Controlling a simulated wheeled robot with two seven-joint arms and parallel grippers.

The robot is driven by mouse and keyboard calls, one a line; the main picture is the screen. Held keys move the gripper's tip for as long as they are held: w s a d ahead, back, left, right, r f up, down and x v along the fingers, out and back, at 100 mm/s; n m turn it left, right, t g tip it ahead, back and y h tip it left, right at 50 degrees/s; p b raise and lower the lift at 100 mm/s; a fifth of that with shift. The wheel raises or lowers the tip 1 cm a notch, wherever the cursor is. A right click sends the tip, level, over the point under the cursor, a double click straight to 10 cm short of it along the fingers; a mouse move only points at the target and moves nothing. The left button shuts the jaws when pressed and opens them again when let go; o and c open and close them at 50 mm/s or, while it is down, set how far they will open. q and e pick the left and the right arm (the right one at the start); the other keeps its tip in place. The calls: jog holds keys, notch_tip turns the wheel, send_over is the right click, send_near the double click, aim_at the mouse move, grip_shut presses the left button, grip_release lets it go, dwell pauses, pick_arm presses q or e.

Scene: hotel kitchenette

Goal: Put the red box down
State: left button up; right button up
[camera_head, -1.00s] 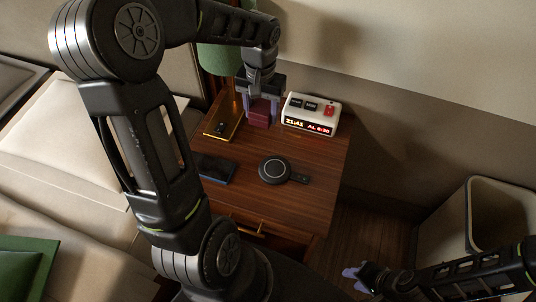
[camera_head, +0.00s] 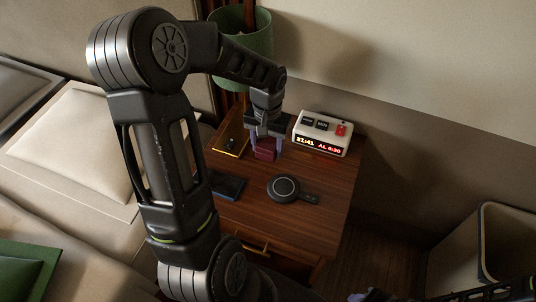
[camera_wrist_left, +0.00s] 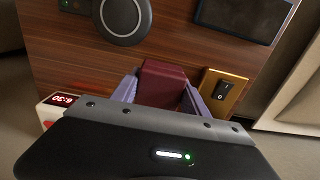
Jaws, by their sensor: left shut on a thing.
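The small dark red box (camera_head: 265,150) is between the fingers of my left gripper (camera_head: 266,143), over the back part of the wooden nightstand (camera_head: 325,185). My left gripper points down and is shut on the box. In the left wrist view the red box (camera_wrist_left: 162,82) shows between the two purple-grey fingers (camera_wrist_left: 158,95). I cannot tell whether its underside touches the nightstand top. My right gripper (camera_head: 358,297) barely shows at the bottom edge, and its jaws cannot be made out.
A white alarm clock (camera_head: 321,132) stands right of the box. A brass switch plate (camera_head: 231,140) is to its left. A black phone (camera_head: 226,185) and a round charging pad (camera_head: 284,188) lie in front. A green lamp (camera_head: 245,60) stands behind. A bin (camera_head: 490,250) is at right.

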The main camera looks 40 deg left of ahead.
aim_at(268, 154)
pick_arm(q)
jog(key=shift+f+b, duration=0.3)
jog(key=shift+f, duration=1.55)
jog(key=shift+f, duration=0.1)
jog(key=o, duration=1.4)
jog(key=shift+o, duration=0.2)
notch_tip(268, 154, up, 12)
jog(key=shift+r+p, duration=0.15)
jog(key=shift+p, duration=0.75)
